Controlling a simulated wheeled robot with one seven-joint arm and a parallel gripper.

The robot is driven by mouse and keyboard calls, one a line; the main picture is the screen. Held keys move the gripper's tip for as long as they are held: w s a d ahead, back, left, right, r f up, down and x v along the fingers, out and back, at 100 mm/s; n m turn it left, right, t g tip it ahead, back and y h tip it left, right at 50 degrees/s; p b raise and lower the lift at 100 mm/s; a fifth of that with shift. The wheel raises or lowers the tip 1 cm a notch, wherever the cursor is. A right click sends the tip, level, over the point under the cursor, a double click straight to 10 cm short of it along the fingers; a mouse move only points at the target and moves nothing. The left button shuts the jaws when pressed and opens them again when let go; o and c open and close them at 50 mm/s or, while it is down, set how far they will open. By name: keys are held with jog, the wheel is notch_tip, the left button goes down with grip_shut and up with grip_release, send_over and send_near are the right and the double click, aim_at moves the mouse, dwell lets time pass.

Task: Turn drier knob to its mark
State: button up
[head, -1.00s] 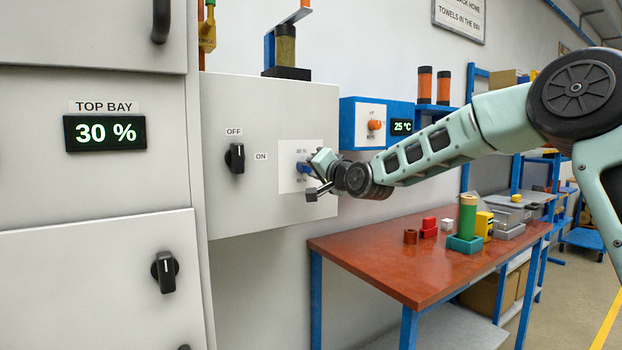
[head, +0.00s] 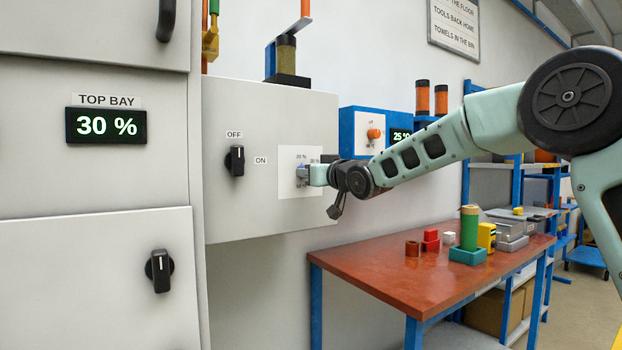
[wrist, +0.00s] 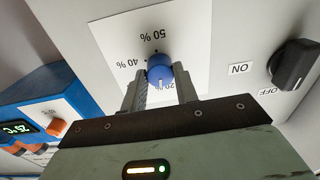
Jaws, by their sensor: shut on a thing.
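The blue drier knob (wrist: 160,66) sits on a white scale plate (wrist: 192,22) on the grey box. A white line on the knob points toward my gripper's side, near the 20 % label. My gripper (wrist: 162,84) is shut on the knob, one finger at each side. In the head view my gripper (head: 308,174) reaches the plate from the right and largely hides the knob. The TOP BAY display (head: 105,126) reads 30 %.
A black OFF/ON switch (head: 235,160) is left of the plate. A blue unit (head: 348,130) with an orange knob (head: 374,133) is on the wall to the right. A red-topped table (head: 400,275) with small parts stands below my arm.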

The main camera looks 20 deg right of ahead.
jog(key=shift+f+n+b, duration=0.15)
jog(key=shift+n+b, duration=0.15)
jog(key=shift+n, duration=0.7)
jog(key=o, duration=1)
jog(key=shift+c, duration=0.2)
jog(key=shift+s, duration=0.1)
jog(key=v, duration=1.7)
jog(key=shift+s, duration=0.1)
